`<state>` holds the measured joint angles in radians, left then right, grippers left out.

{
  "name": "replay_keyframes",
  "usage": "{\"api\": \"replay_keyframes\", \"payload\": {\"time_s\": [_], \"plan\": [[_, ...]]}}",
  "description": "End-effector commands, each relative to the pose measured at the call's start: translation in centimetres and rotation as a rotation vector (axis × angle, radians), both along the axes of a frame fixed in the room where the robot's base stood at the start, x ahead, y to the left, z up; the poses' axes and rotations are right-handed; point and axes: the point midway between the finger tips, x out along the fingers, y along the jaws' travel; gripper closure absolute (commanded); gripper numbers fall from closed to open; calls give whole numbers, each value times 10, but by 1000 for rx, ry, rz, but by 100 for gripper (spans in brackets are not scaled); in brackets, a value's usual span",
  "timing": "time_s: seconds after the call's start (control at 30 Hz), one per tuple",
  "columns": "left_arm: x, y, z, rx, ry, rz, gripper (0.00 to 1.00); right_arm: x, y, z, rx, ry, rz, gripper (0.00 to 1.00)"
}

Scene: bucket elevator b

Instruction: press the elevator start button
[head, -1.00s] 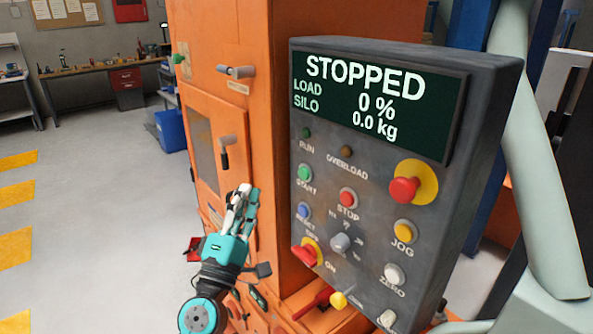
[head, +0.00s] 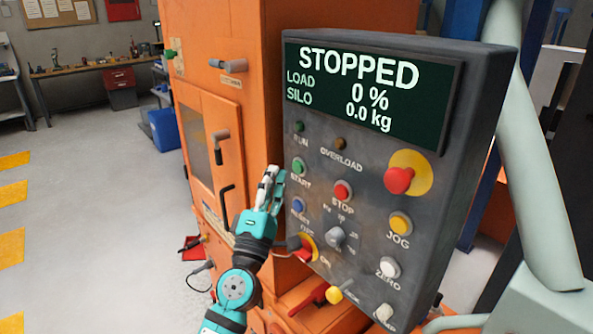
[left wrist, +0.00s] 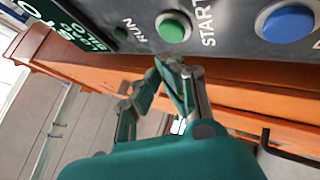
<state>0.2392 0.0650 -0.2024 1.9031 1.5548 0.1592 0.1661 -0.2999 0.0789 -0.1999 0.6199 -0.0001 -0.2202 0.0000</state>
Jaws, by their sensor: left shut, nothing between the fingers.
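The green START button (head: 299,167) is on the left side of the grey control panel (head: 372,168), under the RUN lamp (head: 299,127). In the left wrist view the START button (left wrist: 173,26) shows large, just beyond the fingertips. My left gripper (head: 272,172) is shut and empty, its fingers pointing up just left of the button. In the left wrist view the gripper's fingertips (left wrist: 168,62) meet below the button, with a visible gap to it. The display (head: 366,90) reads STOPPED, load 0 %, silo 0.0 kg. My right gripper does not show.
Near START are the red STOP button (head: 342,191), blue RESET button (head: 298,206), grey selector knob (head: 335,237) and red rotary switch (head: 304,248). The red emergency stop (head: 400,180) is further right. The orange machine body (head: 232,60) stands behind. Open floor (head: 90,210) lies left.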

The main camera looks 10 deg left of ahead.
Motion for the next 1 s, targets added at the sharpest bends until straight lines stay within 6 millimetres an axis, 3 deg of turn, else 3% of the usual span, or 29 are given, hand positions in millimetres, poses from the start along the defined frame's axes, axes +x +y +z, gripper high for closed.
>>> {"api": "replay_keyframes", "payload": {"time_s": [0.23,1.0], "plan": [[9,-7,0,0,0,0,100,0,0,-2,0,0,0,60],[9,-7,0,1,0,1,100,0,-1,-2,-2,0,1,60]]}}
